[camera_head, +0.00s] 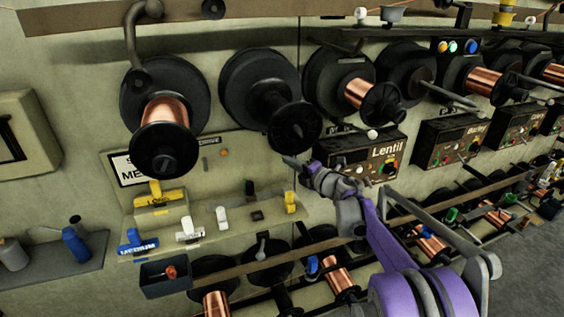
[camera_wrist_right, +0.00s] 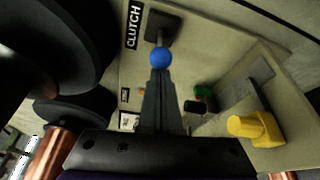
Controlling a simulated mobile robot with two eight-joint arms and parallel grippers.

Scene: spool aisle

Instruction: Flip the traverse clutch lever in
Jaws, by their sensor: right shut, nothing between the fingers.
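The traverse clutch lever shows in the wrist view as a blue ball knob (camera_wrist_right: 161,57) on a dark square base (camera_wrist_right: 164,27), beside a CLUTCH label (camera_wrist_right: 133,25). My right gripper (camera_wrist_right: 160,76) is shut and empty. Its fingertips point at the blue knob and overlap its lower edge in the picture; I cannot tell whether they touch it. In the head view my right gripper (camera_head: 289,161) is at the machine face, below the black spools and left of the Lentil box (camera_head: 358,154). I cannot make out the blue knob there. My left gripper is not in view.
Large black spools (camera_head: 258,85) stick out above the gripper. A panel below holds a yellow lever (camera_head: 290,202), a white one (camera_head: 221,217) and other coloured levers. In the wrist view a yellow knob (camera_wrist_right: 254,128) is at the right and a dark spool (camera_wrist_right: 60,50) at the left.

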